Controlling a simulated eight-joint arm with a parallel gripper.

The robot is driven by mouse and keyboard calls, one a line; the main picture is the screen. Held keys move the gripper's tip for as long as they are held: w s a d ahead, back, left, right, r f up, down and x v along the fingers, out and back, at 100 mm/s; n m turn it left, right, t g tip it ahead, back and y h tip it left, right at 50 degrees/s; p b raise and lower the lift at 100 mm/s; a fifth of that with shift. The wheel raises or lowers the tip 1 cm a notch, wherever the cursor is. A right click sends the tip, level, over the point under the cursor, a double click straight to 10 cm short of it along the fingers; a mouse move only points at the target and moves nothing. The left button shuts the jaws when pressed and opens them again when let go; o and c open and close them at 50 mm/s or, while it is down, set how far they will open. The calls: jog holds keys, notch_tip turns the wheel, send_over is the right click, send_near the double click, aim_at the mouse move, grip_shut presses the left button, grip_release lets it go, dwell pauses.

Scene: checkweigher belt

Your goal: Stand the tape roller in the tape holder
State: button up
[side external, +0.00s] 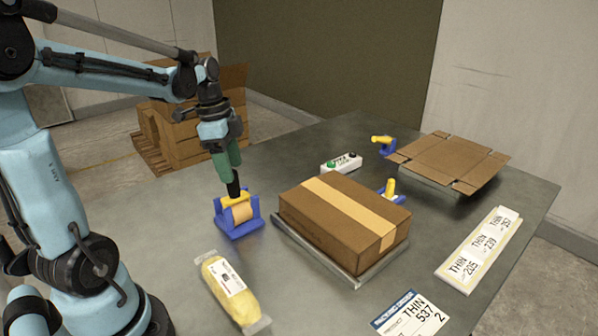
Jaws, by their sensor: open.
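The blue tape holder (239,231) stands on the grey table, left of the taped carton. The tape roller (241,213), a tan roll with a yellow part on top, sits between the holder's blue side walls. My gripper (233,190) points down with its dark fingertips right at the yellow top. It is open. I cannot tell from this view whether the fingers touch the roller. The fingertips hide part of the yellow top.
A taped carton (345,213) rests on a metal scale plate (355,281). Yellow-and-blue items (390,189) (382,141) stand behind it. A button box (341,163), flat cardboard (452,160), label cards (478,250) and a yellow packet (232,289) lie around.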

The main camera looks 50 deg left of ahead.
notch_tip(320, 180, up, 9)
jog(key=s+a, duration=0.1)
dwell(0.3)
jog(key=d+f+n+t, duration=0.3)
jog(key=d+f+n, duration=0.1)
jog(key=d, duration=0.4)
jog(key=d+f+n+t+y, duration=0.1)
jog(key=d+f+n+t, duration=0.1)
jog(key=d+f+n, duration=0.3)
jog(key=d, duration=0.3)
jog(key=shift+s+d+t, duration=0.4)
jog(key=shift+f, duration=0.1)
